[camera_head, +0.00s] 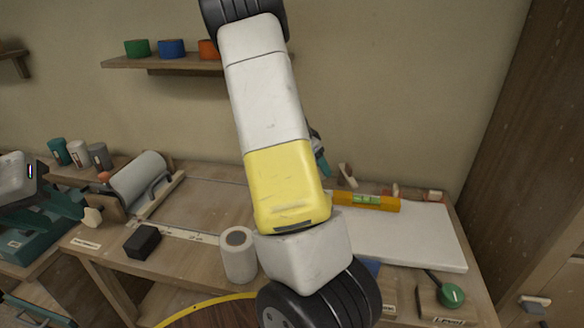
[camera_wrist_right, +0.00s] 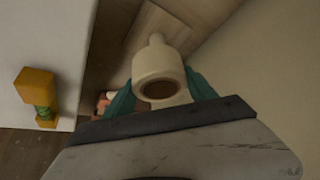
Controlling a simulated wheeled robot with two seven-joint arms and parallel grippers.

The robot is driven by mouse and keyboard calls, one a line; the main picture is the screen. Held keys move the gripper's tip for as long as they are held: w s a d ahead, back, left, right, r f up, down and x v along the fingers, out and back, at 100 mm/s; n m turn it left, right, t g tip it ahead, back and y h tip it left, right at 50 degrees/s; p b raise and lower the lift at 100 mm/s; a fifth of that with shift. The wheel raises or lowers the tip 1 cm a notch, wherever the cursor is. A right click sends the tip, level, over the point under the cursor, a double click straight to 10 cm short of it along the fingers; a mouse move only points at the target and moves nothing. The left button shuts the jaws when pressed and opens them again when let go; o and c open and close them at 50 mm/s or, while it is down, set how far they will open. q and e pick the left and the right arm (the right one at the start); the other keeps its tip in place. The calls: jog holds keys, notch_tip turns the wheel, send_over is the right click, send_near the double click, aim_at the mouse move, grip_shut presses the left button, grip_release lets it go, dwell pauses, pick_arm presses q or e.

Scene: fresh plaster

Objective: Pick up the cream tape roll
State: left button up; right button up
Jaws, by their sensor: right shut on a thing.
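My right gripper (camera_wrist_right: 160,98) is shut on a cream round piece with a brown hollow, which looks like the cream tape roll (camera_wrist_right: 151,66). Its teal fingers press on both sides of it. A narrow pale knob shows just behind; I cannot tell if it belongs to it. In the head view my right arm covers the middle, and only a bit of teal finger (camera_head: 321,162) shows near the wall.
A white board (camera_head: 425,238) with a yellow level (camera_head: 364,201) lies on the bench's right. A pale upright roll (camera_head: 239,262), a black block (camera_head: 142,241) and a grey roller (camera_head: 138,182) stand left. A wall shelf (camera_head: 160,62) holds coloured tape rolls.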

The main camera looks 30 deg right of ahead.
notch_tip(320, 180, up, 5)
jog(key=s+a, duration=0.4)
jog(key=s, duration=0.1)
jog(key=s+a, duration=0.8)
jog(key=s, duration=0.1)
jog(key=shift+s+a+f, duration=0.15)
jog(key=shift+s+a, duration=0.05)
jog(key=shift+s, duration=0.1)
